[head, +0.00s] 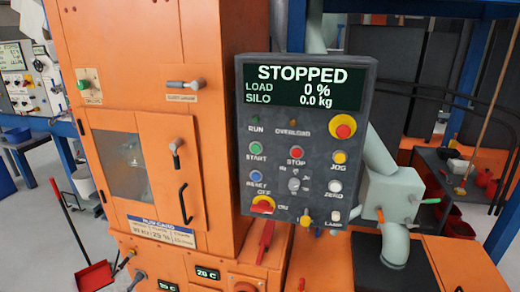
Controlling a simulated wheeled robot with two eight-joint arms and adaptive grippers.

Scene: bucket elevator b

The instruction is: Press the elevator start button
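The green start button (256,148) is on the left side of the dark grey control panel (275,215), above the label START. The panel's display (304,88) reads STOPPED, LOAD 0 % and SILO 0.0 kg. The red stop button (296,152) is to the right of the start button, and a yellow jog button (339,157) is farther right. The blue reset button (256,176) is below the start button. Nothing covers the start button. Neither of my grippers shows in this view.
A red emergency button on yellow (343,126) is at the panel's upper right. A red-and-yellow rotary switch (263,205) is at its lower left. The orange machine housing (215,60) with handles stands left of the panel. A grey pipe (394,245) rises at lower right.

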